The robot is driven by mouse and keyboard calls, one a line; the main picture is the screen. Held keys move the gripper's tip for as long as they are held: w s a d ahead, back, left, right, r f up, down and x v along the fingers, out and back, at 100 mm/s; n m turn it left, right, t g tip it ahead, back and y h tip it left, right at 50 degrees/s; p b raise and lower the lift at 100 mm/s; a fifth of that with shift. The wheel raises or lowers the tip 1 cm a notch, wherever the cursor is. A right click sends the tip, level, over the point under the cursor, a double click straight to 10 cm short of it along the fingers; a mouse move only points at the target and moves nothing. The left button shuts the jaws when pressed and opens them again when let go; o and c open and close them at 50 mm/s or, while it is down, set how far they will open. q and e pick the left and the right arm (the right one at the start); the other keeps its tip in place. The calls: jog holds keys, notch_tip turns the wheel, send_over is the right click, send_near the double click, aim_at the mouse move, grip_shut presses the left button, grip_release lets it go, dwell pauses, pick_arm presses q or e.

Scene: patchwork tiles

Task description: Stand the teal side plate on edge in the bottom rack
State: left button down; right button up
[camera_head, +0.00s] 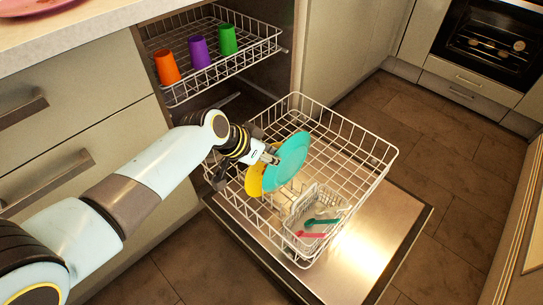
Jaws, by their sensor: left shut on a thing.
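The teal side plate (289,158) is tilted up on edge over the left-middle part of the bottom rack (364,151). My left gripper (271,157) is shut on its near left rim. A yellow plate (254,180) stands on edge in the rack just left of the teal plate, partly hidden by it and by the gripper. I cannot tell whether the teal plate's lower edge touches the rack wires. My right gripper is not in view.
A cutlery basket (322,209) with a few coloured utensils sits in the rack's near part. The upper rack (256,56) holds orange (167,67), purple (199,52) and green (227,40) cups. The open dishwasher door (372,239) lies below. The rack's right side is empty.

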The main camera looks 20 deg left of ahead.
aim_at(271, 173)
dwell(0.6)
pick_arm(q)
jog(key=shift+f+b, duration=0.3)
jog(key=shift+f, duration=0.1)
jog(key=shift+f+b, duration=1.85)
jog(key=shift+f, duration=0.55)
jog(key=shift+f+b, duration=0.35)
jog(key=shift+f, duration=0.05)
jog(key=shift+f, duration=0.1)
